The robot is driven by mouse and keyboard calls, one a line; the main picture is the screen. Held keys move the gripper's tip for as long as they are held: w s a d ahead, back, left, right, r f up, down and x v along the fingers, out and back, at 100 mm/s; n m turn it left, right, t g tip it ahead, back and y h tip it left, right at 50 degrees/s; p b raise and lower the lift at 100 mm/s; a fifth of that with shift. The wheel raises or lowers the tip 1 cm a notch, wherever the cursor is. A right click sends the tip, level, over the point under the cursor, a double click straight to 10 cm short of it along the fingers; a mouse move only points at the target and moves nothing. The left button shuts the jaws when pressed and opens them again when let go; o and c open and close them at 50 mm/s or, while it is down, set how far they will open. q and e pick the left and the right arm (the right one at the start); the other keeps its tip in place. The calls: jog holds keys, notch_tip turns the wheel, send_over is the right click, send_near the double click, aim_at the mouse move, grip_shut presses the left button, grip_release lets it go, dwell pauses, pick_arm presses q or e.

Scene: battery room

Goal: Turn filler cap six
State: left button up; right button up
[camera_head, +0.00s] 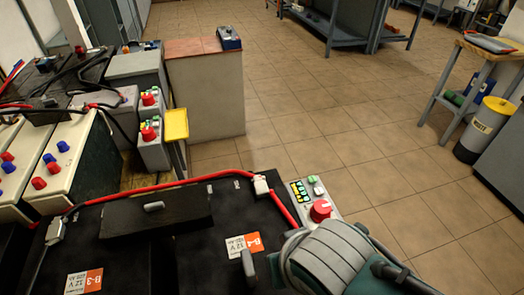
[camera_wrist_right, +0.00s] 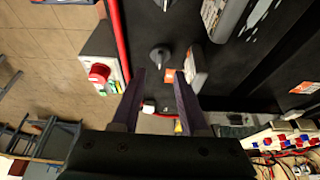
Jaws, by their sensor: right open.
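The black battery top (camera_head: 200,255) fills the lower part of the head view and shows orange-and-white labels marked B-3 and B-4. In the right wrist view, a dark round cap with a grey raised grip (camera_wrist_right: 160,56) sits on the battery top. My right gripper (camera_wrist_right: 160,73) is open there, its two fingers apart and their tips just short of this cap, with nothing held. A second cap (camera_wrist_right: 163,4) is cut by the top edge. I cannot read a number on either cap. In the head view an upright grey grip (camera_head: 248,264) stands by the B-4 label. My left gripper is out of view.
A red cable (camera_head: 160,182) crosses the battery's back edge to a white clamp (camera_head: 262,186). A control box with a red knob (camera_head: 320,210) stands beside it. A grey-white block (camera_wrist_right: 197,66) is close to my right finger. Batteries with red and blue caps (camera_head: 55,155) stand left.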

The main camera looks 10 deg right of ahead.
pick_arm(q)
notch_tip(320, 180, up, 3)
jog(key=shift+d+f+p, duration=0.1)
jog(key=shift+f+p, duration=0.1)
jog(key=shift+p, duration=0.6)
pick_arm(e)
jog(key=v, duration=0.4)
jog(key=shift+s+r, duration=0.1)
jog(key=shift+r, duration=0.2)
jog(key=s+d+r+n+p, duration=0.1)
jog(key=s+d+r, duration=0.25)
jog(key=r, duration=0.25)
jog(key=s+d+r+g+p, duration=0.1)
jog(key=s+d+r+p, duration=0.1)
jog(key=s+r, duration=0.3)
jog(key=s+d+r+n+p, duration=0.1)
jog(key=s+d+r, duration=0.2)
jog(key=r, duration=0.4)
pick_arm(q)
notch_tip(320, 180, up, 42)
jog(key=p, duration=3.7)
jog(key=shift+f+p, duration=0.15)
jog(key=shift+p, duration=0.2)
pick_arm(e)
notch_tip(320, 180, up, 38)
jog(key=shift+d, duration=0.15)
